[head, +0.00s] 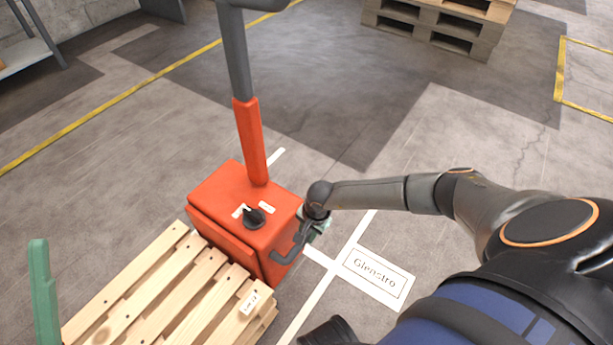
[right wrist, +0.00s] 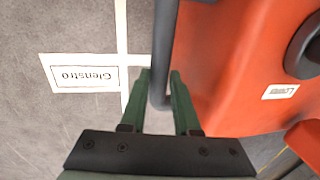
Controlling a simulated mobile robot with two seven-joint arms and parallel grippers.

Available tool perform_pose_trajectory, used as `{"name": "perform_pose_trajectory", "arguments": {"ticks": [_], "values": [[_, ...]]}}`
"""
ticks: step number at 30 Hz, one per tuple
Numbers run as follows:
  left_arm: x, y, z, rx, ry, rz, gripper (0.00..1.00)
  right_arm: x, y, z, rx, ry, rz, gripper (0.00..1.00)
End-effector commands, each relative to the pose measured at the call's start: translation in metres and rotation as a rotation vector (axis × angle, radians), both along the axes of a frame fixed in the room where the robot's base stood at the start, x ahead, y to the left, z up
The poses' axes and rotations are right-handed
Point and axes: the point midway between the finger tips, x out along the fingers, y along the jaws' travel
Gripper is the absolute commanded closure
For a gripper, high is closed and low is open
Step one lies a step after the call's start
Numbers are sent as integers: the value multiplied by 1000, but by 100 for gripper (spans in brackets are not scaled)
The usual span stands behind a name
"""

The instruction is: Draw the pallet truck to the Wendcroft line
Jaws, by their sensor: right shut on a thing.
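The red-orange pallet truck (head: 225,205) stands left of centre in the head view, with a grey upright tiller and a black knob (head: 254,216) between small white labels on top. A grey bar handle (head: 289,246) is on its right side. My right gripper (head: 314,228) is shut on this handle; the right wrist view shows its green fingers (right wrist: 161,80) either side of the bar (right wrist: 162,45). A white floor plate reading "Glenstro" (head: 374,277) lies right of the truck. What seems a green finger of my left gripper (head: 42,295) shows at lower left; its jaw gap is hidden. No Wendcroft marking shows.
A wooden pallet (head: 165,300) with a small label adjoins the truck's near side. White lines (head: 322,290) cross the floor by the plate. Stacked pallets (head: 432,25) stand at the back. Yellow lines (head: 120,98) mark the floor. The floor behind the truck is clear.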

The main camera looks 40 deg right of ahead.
Motion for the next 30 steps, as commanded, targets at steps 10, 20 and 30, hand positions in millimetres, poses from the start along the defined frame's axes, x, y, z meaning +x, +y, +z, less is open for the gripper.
{"name": "perform_pose_trajectory", "arguments": {"ticks": [10,20,30], "values": [[0,0,0,0,0,0,41,3,-4,3,-6,-6,-1,100],[0,0,1,-1,0,2,41,2,-3,2,-5,-5,-1,64],[1,1,1,-8,0,5,41,0,0,1,0,0,2,41]]}}
